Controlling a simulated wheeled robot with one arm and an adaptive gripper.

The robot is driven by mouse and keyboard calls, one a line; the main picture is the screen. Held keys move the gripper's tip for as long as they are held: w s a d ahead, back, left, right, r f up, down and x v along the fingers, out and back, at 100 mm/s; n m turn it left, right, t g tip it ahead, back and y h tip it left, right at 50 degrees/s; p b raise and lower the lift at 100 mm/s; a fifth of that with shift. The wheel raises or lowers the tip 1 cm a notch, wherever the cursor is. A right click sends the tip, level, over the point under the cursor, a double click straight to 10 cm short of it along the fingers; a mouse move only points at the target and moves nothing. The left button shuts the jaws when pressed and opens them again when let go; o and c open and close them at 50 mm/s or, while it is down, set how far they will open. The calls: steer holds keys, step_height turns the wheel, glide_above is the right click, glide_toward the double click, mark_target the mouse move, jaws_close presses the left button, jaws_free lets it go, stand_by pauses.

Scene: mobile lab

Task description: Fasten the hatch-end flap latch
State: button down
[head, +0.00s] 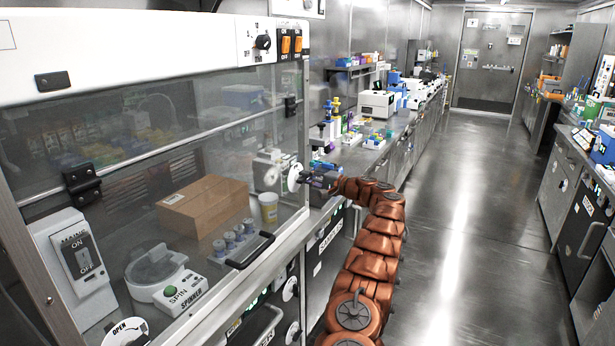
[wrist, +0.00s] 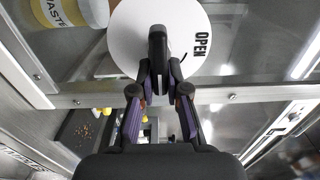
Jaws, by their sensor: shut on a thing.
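The flap latch is a white round plate (wrist: 190,25) marked OPEN with a dark lever (wrist: 157,42) at its middle. In the wrist view the lever stands upright in the picture, and the word OPEN is to its right. My gripper (wrist: 159,78) is shut on the lever, one finger on each side. In the head view the white plate (head: 293,178) is at the right end of the clear hatch (head: 150,130), with my gripper (head: 304,177) against it. My fingers hide part of the lever.
Behind the clear front are a cardboard box (head: 203,207), a yellow waste cup (head: 269,207) and a spinner (head: 157,267). Another OPEN plate (head: 125,331) is at the lower left. A cluttered bench (head: 390,140) runs behind my gripper. The aisle floor (head: 475,200) is clear.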

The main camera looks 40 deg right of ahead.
steer(key=shift+w+a+f, duration=0.15)
steer(key=shift+a+f, duration=0.25)
steer(key=shift+f, duration=0.05)
steer(key=c, duration=1.2)
jaws_free()
steer(key=shift+r, duration=0.2)
steer(key=shift+o, duration=0.2)
steer(key=shift+d+r, duration=0.15)
steer(key=shift+d, duration=0.05)
steer(key=v, duration=1.2)
